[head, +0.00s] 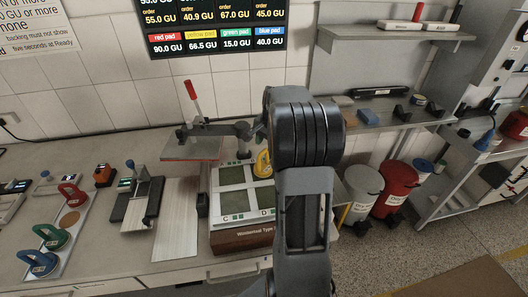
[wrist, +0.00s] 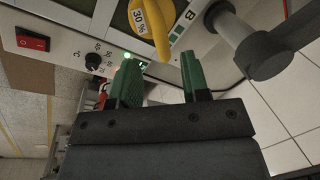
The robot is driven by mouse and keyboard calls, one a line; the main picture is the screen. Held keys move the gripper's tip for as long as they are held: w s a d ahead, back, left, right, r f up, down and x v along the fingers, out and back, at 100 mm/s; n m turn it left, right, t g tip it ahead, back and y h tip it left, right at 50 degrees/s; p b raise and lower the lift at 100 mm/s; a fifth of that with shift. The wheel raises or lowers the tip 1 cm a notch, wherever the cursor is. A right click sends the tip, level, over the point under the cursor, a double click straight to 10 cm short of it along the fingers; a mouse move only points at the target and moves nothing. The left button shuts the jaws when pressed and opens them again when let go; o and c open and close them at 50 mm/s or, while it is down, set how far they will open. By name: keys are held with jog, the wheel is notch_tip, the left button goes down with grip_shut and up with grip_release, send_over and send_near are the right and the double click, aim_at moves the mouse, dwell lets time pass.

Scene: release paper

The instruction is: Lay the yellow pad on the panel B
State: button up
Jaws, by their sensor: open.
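The yellow pad (head: 263,163) is at the back right of the heater's top, partly behind my arm, over the spot of panel B. In the wrist view the yellow pad (wrist: 143,18), labelled 30 %, shows close up beside the printed letter B. My gripper (wrist: 160,62) is open, its two green fingers apart on either side of the pad's near end; I cannot tell whether they touch it. In the head view my gripper is hidden behind my arm. Panel B's surface is mostly hidden, and I cannot tell whether the pad rests flat on it.
Panels C (head: 231,203) and D (head: 262,198) are bare at the front. A rack (head: 62,243) at left holds red (head: 72,196), green (head: 52,237) and blue (head: 38,263) pads. A press with a red handle (head: 192,92) stands behind left. A grey post (wrist: 240,38) is close right of my gripper.

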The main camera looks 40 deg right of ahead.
notch_tip(320, 180, up, 6)
jog(key=s, duration=0.1)
jog(key=s+a+r+n, duration=0.2)
jog(key=a+n, duration=0.1)
jog(key=a, duration=0.4)
jog(key=s+a+f+n+t, duration=0.2)
jog(key=s+a+f+n, duration=0.1)
jog(key=s+a+n, duration=0.8)
jog(key=s+a, duration=0.3)
jog(key=a, duration=0.2)
jog(key=shift+a+f+t+h, duration=0.2)
jog(key=shift+a+t+h, duration=0.05)
jog(key=shift+t+h, duration=0.05)
jog(key=shift+a, duration=0.1)
